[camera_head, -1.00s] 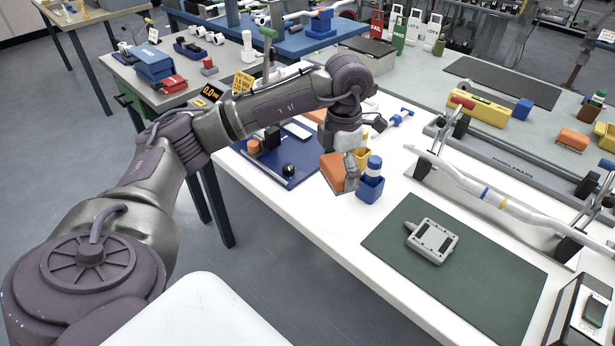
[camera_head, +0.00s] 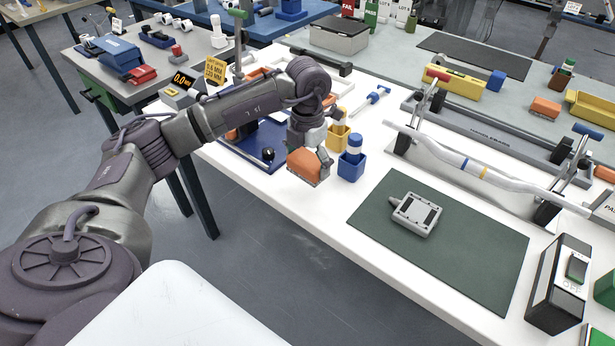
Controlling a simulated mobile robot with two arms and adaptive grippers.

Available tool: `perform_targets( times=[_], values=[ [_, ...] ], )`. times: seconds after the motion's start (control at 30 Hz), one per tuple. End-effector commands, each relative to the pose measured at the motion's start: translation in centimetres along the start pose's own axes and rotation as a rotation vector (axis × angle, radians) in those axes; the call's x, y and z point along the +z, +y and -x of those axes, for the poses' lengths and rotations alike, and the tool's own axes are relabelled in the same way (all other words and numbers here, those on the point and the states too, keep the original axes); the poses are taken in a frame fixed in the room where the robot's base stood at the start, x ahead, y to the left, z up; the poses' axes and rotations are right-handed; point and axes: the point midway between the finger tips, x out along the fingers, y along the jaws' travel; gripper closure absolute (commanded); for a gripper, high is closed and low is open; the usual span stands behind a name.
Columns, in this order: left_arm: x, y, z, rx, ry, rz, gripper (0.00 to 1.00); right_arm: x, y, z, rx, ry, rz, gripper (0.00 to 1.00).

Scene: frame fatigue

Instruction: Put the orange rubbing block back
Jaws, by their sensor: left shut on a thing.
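My left gripper (camera_head: 311,146) points down near the front edge of the white table. It is shut on the orange rubbing block (camera_head: 305,165), which has a grey underside and hangs tilted, seemingly above the table edge. The block is between the blue tray (camera_head: 268,165) on its left and a blue cup (camera_head: 350,167) on its right. The gripper's fingers are partly hidden by the block and the wrist. Another orange block (camera_head: 544,107) lies on the grey surface at the far right. My right gripper does not show.
A yellow cup (camera_head: 338,137) stands behind the blue cup. A grey device (camera_head: 416,213) lies on the dark green mat (camera_head: 460,250). A bent white handlebar (camera_head: 440,152) rests on a fixture behind it. A black switch box (camera_head: 557,285) stands at the right. The white table's front strip is bare.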

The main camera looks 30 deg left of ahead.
Motion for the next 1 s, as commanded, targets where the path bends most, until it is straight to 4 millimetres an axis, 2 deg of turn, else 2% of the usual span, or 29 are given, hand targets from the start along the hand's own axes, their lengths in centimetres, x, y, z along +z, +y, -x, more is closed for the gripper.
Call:
perform_targets(
  times=[0.3,0.8,0.83,1.0],
  values=[
    [0.0,0.0,-4.2,0.000,0.001,0.000,0.39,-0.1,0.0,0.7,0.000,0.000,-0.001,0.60],
    [0.0,0.0,-5.3,0.000,0.000,-0.001,0.39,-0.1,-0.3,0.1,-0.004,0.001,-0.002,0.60],
    [0.0,0.0,-5.2,0.000,0.000,-0.001,0.02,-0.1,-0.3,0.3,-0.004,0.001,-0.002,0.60],
    [0.0,0.0,-5.2,0.000,0.000,-0.001,0.00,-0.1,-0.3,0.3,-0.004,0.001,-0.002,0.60]
  ],
)
